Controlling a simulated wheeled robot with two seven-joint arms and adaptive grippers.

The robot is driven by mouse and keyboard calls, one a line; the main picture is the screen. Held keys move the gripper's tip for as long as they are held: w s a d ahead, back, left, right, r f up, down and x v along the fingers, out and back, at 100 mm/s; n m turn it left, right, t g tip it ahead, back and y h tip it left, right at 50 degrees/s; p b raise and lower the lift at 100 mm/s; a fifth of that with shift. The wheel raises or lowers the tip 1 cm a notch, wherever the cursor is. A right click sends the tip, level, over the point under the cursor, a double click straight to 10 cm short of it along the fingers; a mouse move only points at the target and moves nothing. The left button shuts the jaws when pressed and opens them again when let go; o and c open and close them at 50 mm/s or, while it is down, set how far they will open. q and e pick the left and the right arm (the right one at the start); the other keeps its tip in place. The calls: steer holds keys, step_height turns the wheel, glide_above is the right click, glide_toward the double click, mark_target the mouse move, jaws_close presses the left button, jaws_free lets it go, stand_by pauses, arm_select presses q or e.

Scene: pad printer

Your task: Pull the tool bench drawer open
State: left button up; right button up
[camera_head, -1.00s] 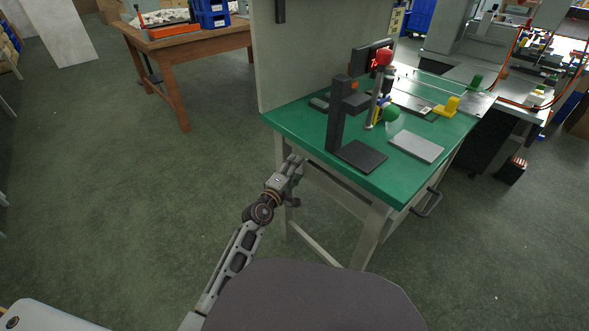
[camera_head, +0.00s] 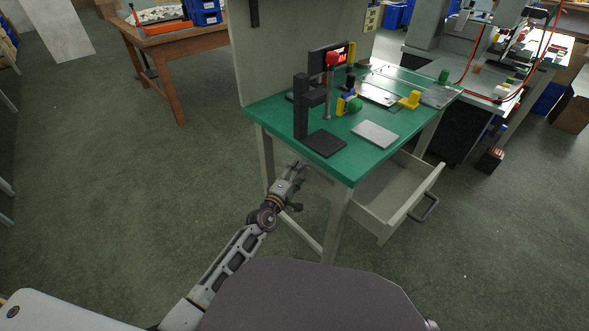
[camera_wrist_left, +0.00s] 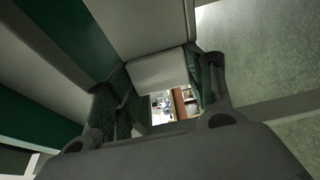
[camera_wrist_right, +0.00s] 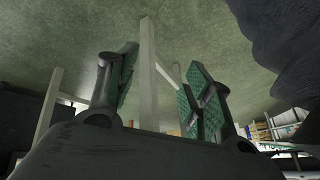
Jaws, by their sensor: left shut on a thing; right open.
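The tool bench (camera_head: 400,132) has a green top and light grey legs. Its grey drawer (camera_head: 385,190) stands pulled out on the right side and looks empty. The dark drawer handle (camera_head: 426,209) is free, with no gripper on it. My left gripper (camera_head: 299,167) is under the bench top at the near left side, away from the handle. In the left wrist view its fingers are shut on a light grey part of the bench (camera_wrist_left: 160,68); which part, I cannot tell. My right gripper (camera_wrist_right: 161,66) is open and empty, low near pale bench legs, outside the head view.
On the bench stand a black stand (camera_head: 301,105), a red-topped post (camera_head: 331,62), a grey plate (camera_head: 375,134) and a yellow block (camera_head: 411,100). A wooden table (camera_head: 175,45) is behind left. The floor (camera_head: 110,190) at left is clear.

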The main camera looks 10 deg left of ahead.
mark_target(315, 181)
arm_select(q)
steer(key=s+d+p, duration=0.2)
steer(key=d, duration=0.1)
steer(key=s+d+p, duration=0.1)
steer(key=d, duration=0.1)
steer(key=shift+s+d+r, duration=0.1)
steer(key=shift+s, duration=0.25)
steer(key=shift+s+d+p, duration=0.4)
steer(key=shift+d+p, duration=0.15)
steer(key=shift+p, duration=0.05)
arm_select(e)
steer(key=s+d+r+g+h, duration=0.1)
steer(key=d+r, duration=0.2)
steer(key=r, duration=0.7)
steer(key=shift+s+d+n+g+h, duration=0.3)
steer(key=shift+s+g, duration=0.05)
steer(key=shift+g, duration=0.05)
